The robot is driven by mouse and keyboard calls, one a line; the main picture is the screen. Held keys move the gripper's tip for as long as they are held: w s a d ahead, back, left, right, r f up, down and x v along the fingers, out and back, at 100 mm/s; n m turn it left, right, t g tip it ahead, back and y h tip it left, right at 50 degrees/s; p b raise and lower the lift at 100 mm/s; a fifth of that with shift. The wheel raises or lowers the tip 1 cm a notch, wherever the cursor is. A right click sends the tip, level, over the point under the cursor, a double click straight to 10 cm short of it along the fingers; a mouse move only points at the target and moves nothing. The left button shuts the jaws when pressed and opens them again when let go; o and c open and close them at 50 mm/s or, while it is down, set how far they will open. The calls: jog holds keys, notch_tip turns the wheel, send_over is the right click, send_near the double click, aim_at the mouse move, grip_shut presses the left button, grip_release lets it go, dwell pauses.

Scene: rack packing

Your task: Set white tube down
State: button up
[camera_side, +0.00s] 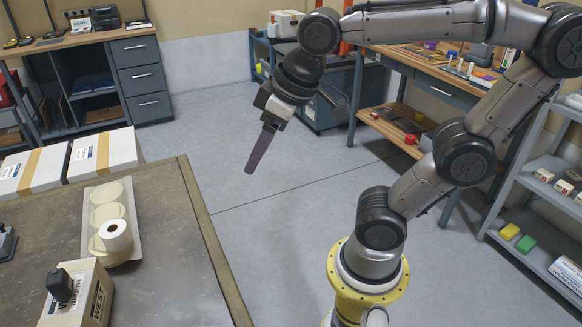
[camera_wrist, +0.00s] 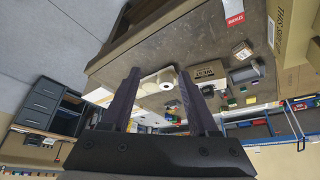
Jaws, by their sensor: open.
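The white tube (camera_side: 115,236) is a short roll with a hole in its top. It stands upright on the pale rack (camera_side: 132,215), at the end nearest the cardboard box, over one of the rack's round cream places. My gripper (camera_side: 250,170) hangs over the floor, right of the table and well apart from the tube. Its two dark purple fingers overlap in the side view. In the wrist view my gripper (camera_wrist: 160,72) has its fingers wide apart with nothing held between them. The tube (camera_wrist: 168,86) and the rack (camera_wrist: 149,86) show in the distance between the fingers.
A cardboard box (camera_side: 98,298) with a black object (camera_side: 60,286) on it stands close to the rack on the brown table (camera_side: 170,290). White boxes (camera_side: 104,153) lie beyond the table's far edge. The table right of the rack is clear. Shelves (camera_side: 545,180) stand at the right.

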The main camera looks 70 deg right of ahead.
jog(key=shift+m+t, duration=0.3)
jog(key=shift+m, duration=0.2)
jog(key=s+f, duration=0.1)
jog(key=s+d+f, duration=0.1)
jog(key=s, duration=0.1)
jog(key=s+f, duration=0.1)
jog(key=s, duration=0.1)
jog(key=shift+d+f, duration=0.3)
jog(key=shift+d, duration=0.1)
jog(key=shift+c, duration=0.6)
jog(key=shift+s+f, duration=0.2)
jog(key=shift+s, duration=0.1)
jog(key=shift+c, duration=0.5)
jog(key=shift+w, duration=0.1)
